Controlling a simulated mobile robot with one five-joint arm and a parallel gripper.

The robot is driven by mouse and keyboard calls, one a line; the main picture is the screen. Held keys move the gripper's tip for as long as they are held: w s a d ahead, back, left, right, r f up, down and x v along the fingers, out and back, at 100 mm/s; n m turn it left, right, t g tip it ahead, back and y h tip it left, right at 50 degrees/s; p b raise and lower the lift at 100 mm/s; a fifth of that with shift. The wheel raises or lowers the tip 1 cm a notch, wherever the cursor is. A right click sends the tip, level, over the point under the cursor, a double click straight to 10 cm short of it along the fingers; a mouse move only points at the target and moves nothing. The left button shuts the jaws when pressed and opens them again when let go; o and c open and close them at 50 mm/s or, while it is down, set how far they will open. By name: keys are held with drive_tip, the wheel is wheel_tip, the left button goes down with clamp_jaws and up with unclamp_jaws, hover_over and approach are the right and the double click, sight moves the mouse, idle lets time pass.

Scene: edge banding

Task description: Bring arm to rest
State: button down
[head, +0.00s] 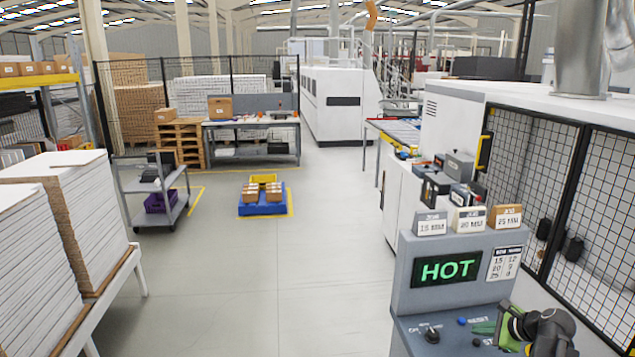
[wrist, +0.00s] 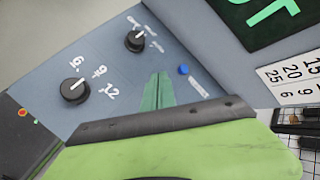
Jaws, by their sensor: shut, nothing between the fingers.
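My gripper (head: 484,327) shows at the lower right of the head view, in front of the grey control console (head: 402,262). Its green fingers also show in the wrist view (wrist: 158,92), pressed together with nothing between them. They are over the console's sloping panel, beside a blue button (wrist: 184,69) and below a small black knob (wrist: 135,41). I cannot tell whether the fingertips touch the panel. A larger black knob (wrist: 75,90) with the marks 6, 9 and 12 is to their left. A dark display (head: 446,269) reads HOT in green.
A black mesh guard (head: 600,200) is on the right. Stacked white panels (head: 75,225) stand at the left. The grey floor (head: 270,285) between is clear.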

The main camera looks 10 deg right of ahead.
drive_tip(key=w+a+n, duration=0.1)
drive_tip(key=w+a, duration=0.1)
drive_tip(key=a, duration=0.3)
drive_tip(key=w+a+f+n+y+b, duration=0.1)
drive_tip(key=w+a, duration=0.2)
drive_tip(key=a, duration=0.2)
drive_tip(key=w+a+f+n+g+y, duration=0.1)
drive_tip(key=w+a, duration=0.2)
drive_tip(key=a, duration=0.2)
drive_tip(key=shift+a+b, duration=0.1)
drive_tip(key=shift+b, duration=0.2)
drive_tip(key=w+a+f+n+g+b, duration=0.1)
drive_tip(key=a+f+n+g, duration=0.15)
drive_tip(key=a, duration=0.65)
drive_tip(key=w+a+f+n+g+b, duration=0.1)
drive_tip(key=a+f+n, duration=0.15)
drive_tip(key=a, duration=0.75)
drive_tip(key=s+a+f+n+g+b, duration=0.1)
drive_tip(key=s+a+f+n, duration=0.1)
drive_tip(key=a+n, duration=0.3)
drive_tip(key=s+a+f+n+g, duration=0.1)
drive_tip(key=s+a+f+n, duration=0.15)
drive_tip(key=a, duration=0.45)
drive_tip(key=s+d+n+g+h, duration=0.2)
drive_tip(key=s+n, duration=0.4)
drive_tip(key=n, duration=0.3)
drive_tip(key=shift+d+f+h, duration=0.25)
drive_tip(key=shift+d+h, duration=0.65)
drive_tip(key=shift+h, duration=0.1)
drive_tip(key=shift+g, duration=0.25)
